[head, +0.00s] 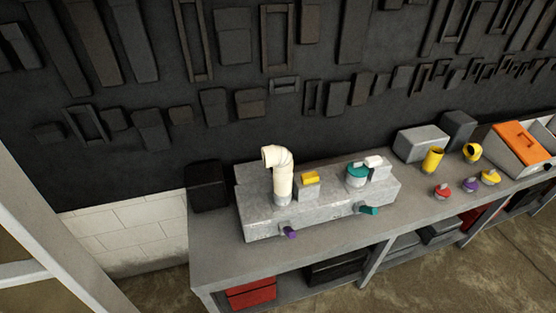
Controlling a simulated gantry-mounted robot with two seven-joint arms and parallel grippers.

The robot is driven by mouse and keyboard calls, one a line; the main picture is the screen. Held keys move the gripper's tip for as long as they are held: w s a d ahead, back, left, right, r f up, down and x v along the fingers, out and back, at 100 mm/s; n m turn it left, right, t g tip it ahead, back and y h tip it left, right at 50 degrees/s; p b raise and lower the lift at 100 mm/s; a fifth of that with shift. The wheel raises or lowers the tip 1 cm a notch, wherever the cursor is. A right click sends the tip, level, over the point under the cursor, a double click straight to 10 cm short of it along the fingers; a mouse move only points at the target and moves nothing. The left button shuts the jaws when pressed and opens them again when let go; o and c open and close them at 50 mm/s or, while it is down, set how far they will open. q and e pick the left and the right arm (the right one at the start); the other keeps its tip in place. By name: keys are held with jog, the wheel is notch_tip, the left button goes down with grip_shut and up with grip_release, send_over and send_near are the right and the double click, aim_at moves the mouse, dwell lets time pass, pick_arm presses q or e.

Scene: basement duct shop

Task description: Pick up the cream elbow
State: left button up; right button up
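The cream elbow (279,158) sits at the top of an upright cream pipe (283,186), with its open end facing left. The pipe stands on the left part of a grey metal duct block (315,211) on the workbench. I cannot tell whether the elbow and pipe are one piece. Neither of my grippers shows in the head view.
The grey workbench (215,257) runs to the right. On the block are a yellow piece (310,177), a teal fitting (357,175), and purple and teal side stubs. A black box (206,186) stands left. Yellow elbows, knobs and an orange toolbox (520,141) stand right.

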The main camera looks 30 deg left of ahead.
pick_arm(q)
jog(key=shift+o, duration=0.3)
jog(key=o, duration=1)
